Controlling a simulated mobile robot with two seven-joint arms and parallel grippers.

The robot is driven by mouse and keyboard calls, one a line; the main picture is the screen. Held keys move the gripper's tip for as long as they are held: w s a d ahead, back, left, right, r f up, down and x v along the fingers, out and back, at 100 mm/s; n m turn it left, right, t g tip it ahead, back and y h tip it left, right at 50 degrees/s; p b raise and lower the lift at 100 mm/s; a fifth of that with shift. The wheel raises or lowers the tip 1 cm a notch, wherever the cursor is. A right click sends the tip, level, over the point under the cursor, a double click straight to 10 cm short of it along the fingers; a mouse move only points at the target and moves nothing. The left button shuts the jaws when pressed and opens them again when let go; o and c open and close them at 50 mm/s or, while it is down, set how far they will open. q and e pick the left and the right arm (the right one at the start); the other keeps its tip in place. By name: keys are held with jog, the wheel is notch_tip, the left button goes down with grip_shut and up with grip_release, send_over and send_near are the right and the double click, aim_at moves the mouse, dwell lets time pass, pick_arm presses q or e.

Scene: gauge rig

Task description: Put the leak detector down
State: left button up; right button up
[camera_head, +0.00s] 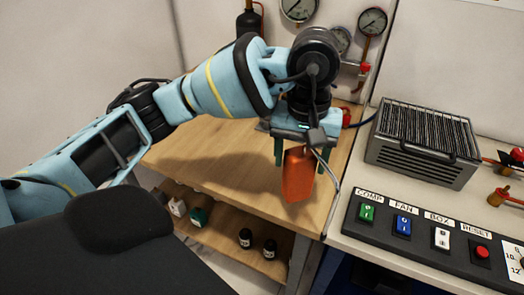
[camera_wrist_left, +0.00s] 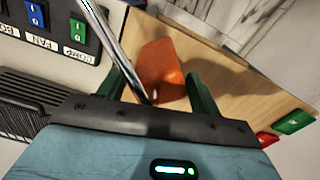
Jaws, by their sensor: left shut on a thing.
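The leak detector (camera_head: 298,175) is an orange-red body with a thin, bent metal probe (camera_head: 328,172). My left gripper (camera_head: 299,160) points down with its dark green fingers on either side of the detector and is shut on it. In the left wrist view the detector (camera_wrist_left: 162,68) lies between the fingers of the gripper (camera_wrist_left: 160,88), and its probe runs to the upper left. The detector hangs over the front right part of the wooden bench (camera_head: 215,150). I cannot tell whether its lower end touches the bench top. My right gripper is not in view.
A control panel (camera_head: 415,232) with labelled switches stands to the right, below a grey finned unit (camera_head: 425,145). Gauges (camera_head: 372,22) and pipes are at the back. Small bottles (camera_head: 245,238) stand on a shelf under the bench. The bench top left of the gripper is clear.

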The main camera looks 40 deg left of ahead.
pick_arm(q)
jog(key=w+a+f, duration=0.1)
jog(key=a+f, duration=0.1)
jog(key=a, duration=0.4)
jog(key=w+a+f+p, duration=0.1)
jog(key=a+f, duration=0.1)
jog(key=a, duration=0.4)
jog(key=shift+w+a+f, duration=0.2)
jog(key=shift+w+f, duration=0.1)
jog(key=shift+w, duration=0.05)
jog(key=shift+f, duration=0.2)
jog(key=o, duration=1.7)
jog(key=shift+o, duration=0.2)
jog(key=shift+r, duration=0.1)
